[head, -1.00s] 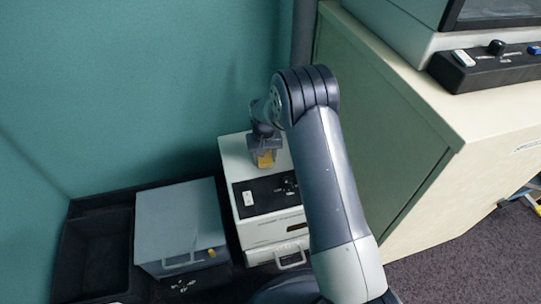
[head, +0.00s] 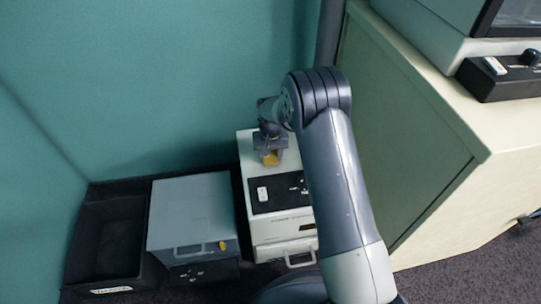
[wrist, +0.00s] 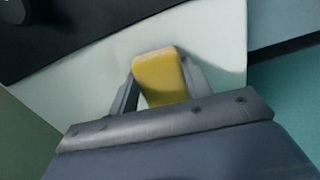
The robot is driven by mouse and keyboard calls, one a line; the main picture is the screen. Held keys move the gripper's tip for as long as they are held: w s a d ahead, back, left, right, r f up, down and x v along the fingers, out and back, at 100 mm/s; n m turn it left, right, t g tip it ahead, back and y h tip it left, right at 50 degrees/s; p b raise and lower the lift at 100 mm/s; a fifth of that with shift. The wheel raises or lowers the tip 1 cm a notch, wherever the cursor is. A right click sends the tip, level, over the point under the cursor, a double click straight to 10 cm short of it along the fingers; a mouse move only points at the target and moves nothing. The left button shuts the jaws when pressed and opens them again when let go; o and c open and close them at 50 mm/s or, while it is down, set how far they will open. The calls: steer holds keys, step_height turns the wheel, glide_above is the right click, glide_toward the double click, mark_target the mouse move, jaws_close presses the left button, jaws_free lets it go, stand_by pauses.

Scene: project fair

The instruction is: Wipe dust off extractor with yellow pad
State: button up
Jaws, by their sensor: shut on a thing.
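The yellow pad (wrist: 160,76) is between the fingers of my gripper (wrist: 165,88), which is shut on it. In the head view my gripper (head: 270,158) points down at the white top of a box-shaped unit, with the yellow pad (head: 271,158) at its tip. This white unit (head: 285,228), which I take for the extractor, has a black control panel and a drawer handle on its front. Its pale top (wrist: 215,45) fills much of the wrist view. I cannot tell whether the pad touches it. No dust is clearly visible.
A grey box (head: 192,215) with a handle and yellow knob stands left of the white unit. A black open bin (head: 108,240) is further left. A cream cabinet (head: 420,150) stands close on the right, with another black control panel (head: 505,78) on top. A teal wall is behind.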

mark_target(289, 159)
steer(key=shift+w+d, duration=0.2)
steer(key=shift+d, duration=0.9)
steer(key=shift+w+d, duration=0.2)
steer(key=shift+d, duration=0.85)
steer(key=shift+w+d, duration=0.2)
steer(key=shift+d, duration=0.9)
steer(key=shift+w+d+f, duration=0.1)
steer(key=shift+w+d, duration=0.1)
steer(key=shift+d, duration=0.75)
steer(key=shift+w+d+f, duration=0.1)
steer(key=shift+w+d, duration=0.05)
steer(key=shift+d, duration=0.8)
steer(key=shift+w+d+r, duration=0.1)
steer(key=shift+w+d, duration=0.1)
steer(key=shift+d, duration=0.85)
steer(key=shift+w+d+r, duration=0.1)
steer(key=shift+w+d, duration=0.15)
steer(key=shift+d, duration=0.85)
steer(key=shift+w+d, duration=0.2)
steer(key=shift+d, duration=0.85)
steer(key=shift+r, duration=0.1)
steer(key=shift+a+r+p, duration=0.1)
steer(key=shift+r+p, duration=1.75)
steer(key=shift+r, duration=1.15)
steer(key=shift+r+p, duration=1)
steer(key=shift+r, duration=0.5)
